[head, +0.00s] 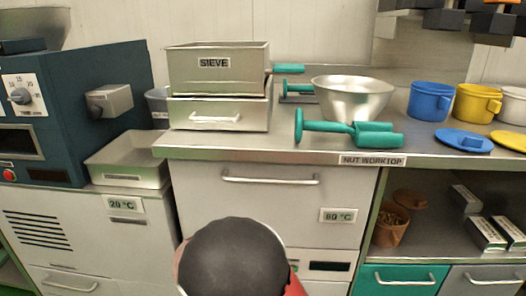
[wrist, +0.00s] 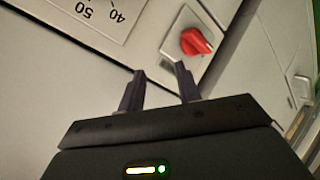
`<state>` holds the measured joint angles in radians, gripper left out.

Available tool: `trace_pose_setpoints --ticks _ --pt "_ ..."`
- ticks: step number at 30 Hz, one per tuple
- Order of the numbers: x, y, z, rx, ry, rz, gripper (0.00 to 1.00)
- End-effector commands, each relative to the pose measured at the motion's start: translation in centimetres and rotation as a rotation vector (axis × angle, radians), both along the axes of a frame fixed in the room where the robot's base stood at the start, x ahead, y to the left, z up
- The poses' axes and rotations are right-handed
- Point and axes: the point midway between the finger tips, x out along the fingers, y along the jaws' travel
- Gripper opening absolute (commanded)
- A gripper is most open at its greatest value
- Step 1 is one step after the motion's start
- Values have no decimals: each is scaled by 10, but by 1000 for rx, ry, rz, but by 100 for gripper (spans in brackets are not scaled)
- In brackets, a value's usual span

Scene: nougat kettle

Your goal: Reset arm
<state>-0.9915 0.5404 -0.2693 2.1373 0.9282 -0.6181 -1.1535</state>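My gripper (wrist: 160,71) shows in the wrist view with its two dark fingers apart and nothing between them. Beyond the fingertips is a red knob (wrist: 196,41) on a pale square plate. Left of it is a white dial panel (wrist: 92,14) with the marks 40 and 50. I cannot tell whether the fingers touch anything there. In the head view a dark rounded part of my own arm stands at the bottom middle. My gripper does not show in that view.
The nut worktop (head: 372,161) carries the sieve box (head: 218,77), a metal bowl (head: 352,99), green-handled tools (head: 348,134), a blue mug (head: 430,101) and a yellow mug (head: 476,103). A dark blue machine (head: 110,70) and a metal tray (head: 128,158) stand at left.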

Motion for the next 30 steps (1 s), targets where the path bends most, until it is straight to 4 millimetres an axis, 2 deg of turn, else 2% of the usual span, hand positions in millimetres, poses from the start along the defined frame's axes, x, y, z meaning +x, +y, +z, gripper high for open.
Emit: trace_pose_setpoints --ticks 1,5,8,11,15,19,24,27,30 --pt "3 -13 19 82 40 -14 34" --pt "-1 -40 56 251 148 -29 34" --pt "-12 -67 88 369 228 -46 34" --pt "-32 -100 119 468 305 -72 34" --pt "-74 -150 154 555 403 -137 34" --pt "-124 -199 174 588 475 -241 34" --pt "-193 -257 183 583 535 -439 34" --pt "-226 -281 183 573 549 -553 34" --pt "-248 -296 182 562 554 -636 34"
